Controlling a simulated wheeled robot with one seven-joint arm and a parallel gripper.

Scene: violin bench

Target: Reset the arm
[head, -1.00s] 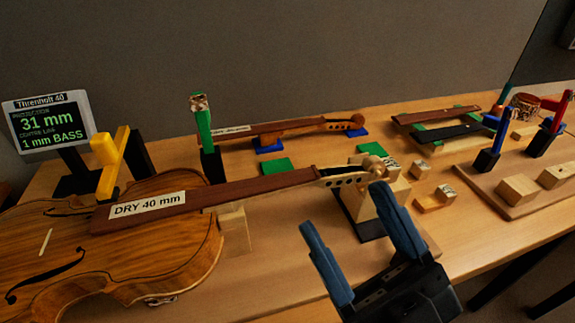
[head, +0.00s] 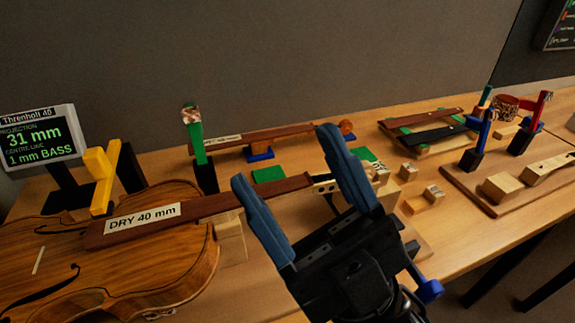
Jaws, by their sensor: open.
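My gripper (head: 283,160) is open and empty, its two blue fingers pointing up and left in the head view. It appears in front of the neck labelled "DRY 40 mm" (head: 143,218), and hides part of the neck's right end and the wooden support there. The neck lies along the violin body (head: 150,258) at the left. I cannot tell how far the fingers are from the neck.
A display reading 31 mm (head: 38,138) stands at the left beside a yellow clamp-like piece (head: 101,178). A second neck (head: 230,142) lies behind on blue supports. Wood blocks (head: 433,194) and a board with upright tools (head: 476,187) are at the right.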

